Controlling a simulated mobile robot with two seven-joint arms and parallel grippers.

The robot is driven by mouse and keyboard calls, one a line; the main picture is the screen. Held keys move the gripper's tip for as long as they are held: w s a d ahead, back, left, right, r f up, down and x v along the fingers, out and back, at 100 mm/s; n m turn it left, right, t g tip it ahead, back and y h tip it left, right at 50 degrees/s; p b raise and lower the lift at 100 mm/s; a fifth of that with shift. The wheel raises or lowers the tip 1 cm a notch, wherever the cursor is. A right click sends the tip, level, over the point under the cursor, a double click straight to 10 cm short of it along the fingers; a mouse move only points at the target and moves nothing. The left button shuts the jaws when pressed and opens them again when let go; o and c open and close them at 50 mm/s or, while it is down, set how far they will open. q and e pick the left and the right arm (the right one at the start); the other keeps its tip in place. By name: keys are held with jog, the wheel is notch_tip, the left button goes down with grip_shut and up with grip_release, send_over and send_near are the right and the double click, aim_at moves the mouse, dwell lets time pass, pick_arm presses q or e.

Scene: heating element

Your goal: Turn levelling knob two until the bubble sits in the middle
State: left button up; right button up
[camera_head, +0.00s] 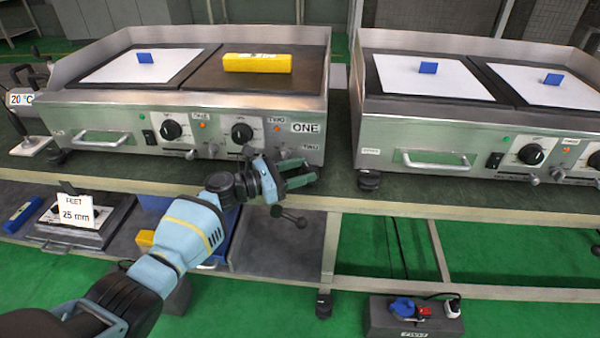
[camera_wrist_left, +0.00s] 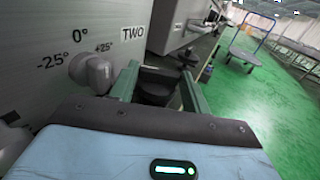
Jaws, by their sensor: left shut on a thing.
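The griddle labelled ONE (camera_head: 200,105) stands on the bench, with a small TWO label (camera_head: 311,147) at its front right corner. My left gripper (camera_head: 298,175) is at that corner, under the label. In the left wrist view its green fingers (camera_wrist_left: 160,88) stand on either side of a dark round knob (camera_wrist_left: 155,90), shut on it, below the TWO label (camera_wrist_left: 132,33). In the head view the gripper hides this knob. A yellow level (camera_head: 257,63) lies on the right-hand plate; its bubble is too small to read. My right gripper is not in view.
A grey knob (camera_wrist_left: 92,72) with degree marks sits close beside my left fingers. A second griddle (camera_head: 455,110) stands to the right across a gap. Below are a shelf with a FEET 25 mm sign (camera_head: 76,213) and a grey box (camera_head: 415,318) on the floor.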

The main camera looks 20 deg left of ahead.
pick_arm(q)
jog(key=o, duration=0.9)
jog(key=shift+o, duration=0.5)
jog(key=shift+r, duration=0.1)
jog(key=shift+a+r, duration=0.1)
